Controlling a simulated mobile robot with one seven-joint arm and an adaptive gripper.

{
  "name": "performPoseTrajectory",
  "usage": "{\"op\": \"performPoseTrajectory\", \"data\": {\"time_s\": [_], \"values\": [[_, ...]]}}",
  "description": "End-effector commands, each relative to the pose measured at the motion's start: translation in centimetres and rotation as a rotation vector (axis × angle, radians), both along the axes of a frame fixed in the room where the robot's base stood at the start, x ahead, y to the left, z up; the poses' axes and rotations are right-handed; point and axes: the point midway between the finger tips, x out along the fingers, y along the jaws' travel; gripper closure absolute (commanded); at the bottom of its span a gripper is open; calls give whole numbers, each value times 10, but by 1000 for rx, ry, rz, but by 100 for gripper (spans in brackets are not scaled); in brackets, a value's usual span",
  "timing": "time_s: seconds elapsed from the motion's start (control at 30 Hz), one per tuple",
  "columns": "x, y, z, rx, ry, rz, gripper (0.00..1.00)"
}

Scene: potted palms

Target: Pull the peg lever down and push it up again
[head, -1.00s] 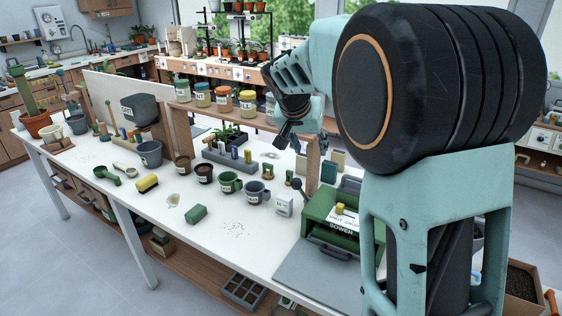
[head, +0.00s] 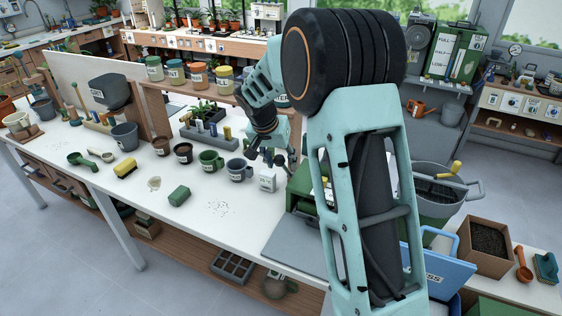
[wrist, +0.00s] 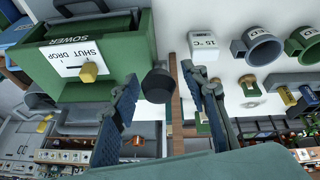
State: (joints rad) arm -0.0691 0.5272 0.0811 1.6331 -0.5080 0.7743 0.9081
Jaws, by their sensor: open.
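The green sower (wrist: 88,55) fills the upper left of the wrist view. It bears a white SHUT/DROP label (wrist: 76,58) with a yellow knob (wrist: 89,72). In the head view my gripper (head: 278,160) is beside the sower (head: 300,184), which my arm mostly hides. The lever is hidden there.
A white 15 °C box (head: 267,180) stands close by the gripper. A blue-grey mug (head: 239,170) and a green mug (head: 211,161) stand further left.

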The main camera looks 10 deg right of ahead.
Motion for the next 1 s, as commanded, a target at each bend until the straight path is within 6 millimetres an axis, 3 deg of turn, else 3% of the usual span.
{"op": "performPoseTrajectory", "data": {"time_s": [0.37,0.73,1.0], "values": [[2,-2,-7,0,0,-1,59],[2,-2,-6,0,0,0,99],[2,-2,-6,0,0,0,100]]}}
